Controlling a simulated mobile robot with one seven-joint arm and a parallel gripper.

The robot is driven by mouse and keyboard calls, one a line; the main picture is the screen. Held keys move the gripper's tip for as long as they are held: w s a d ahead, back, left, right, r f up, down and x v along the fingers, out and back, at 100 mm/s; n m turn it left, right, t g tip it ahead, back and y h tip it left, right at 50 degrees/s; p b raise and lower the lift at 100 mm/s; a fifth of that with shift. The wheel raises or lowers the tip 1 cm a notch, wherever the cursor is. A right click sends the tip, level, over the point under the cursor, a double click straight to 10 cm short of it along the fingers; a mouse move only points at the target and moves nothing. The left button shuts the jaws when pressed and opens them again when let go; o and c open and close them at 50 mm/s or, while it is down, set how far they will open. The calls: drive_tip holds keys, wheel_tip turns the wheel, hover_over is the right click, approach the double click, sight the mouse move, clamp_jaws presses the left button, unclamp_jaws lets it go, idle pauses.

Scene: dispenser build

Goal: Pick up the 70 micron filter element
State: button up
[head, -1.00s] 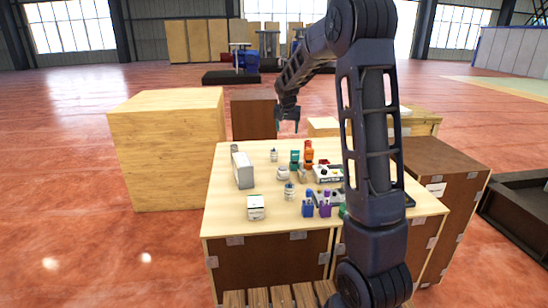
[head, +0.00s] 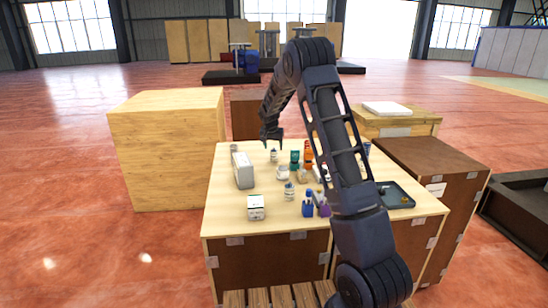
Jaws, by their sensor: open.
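My gripper (head: 272,143) points down, open, over the far left part of the wooden table (head: 222,205). A small white and blue cylinder (head: 274,156) stands upright just below its fingertips; I cannot tell whether they touch. A similar white and dark cylinder (head: 289,190) stands nearer the front. A small pale item (head: 283,173) lies between them. Another small grey cylinder (head: 234,148) stands at the back left corner. Labels are too small to read, so I cannot tell which is the 70 micron filter element.
A grey-white box (head: 243,170) and a small white box (head: 256,207) stand on the left. Teal (head: 295,159), orange (head: 308,153) and blue (head: 308,205) bottles stand mid-table. A dark tray (head: 397,203) lies at right. My arm hides part of the table's right side.

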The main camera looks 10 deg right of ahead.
sight(274, 151)
drive_tip(key=shift+x, duration=3.3)
drive_tip(key=shift+s, duration=0.2)
drive_tip(key=c, duration=1.1)
drive_tip(key=shift+o, duration=0.2)
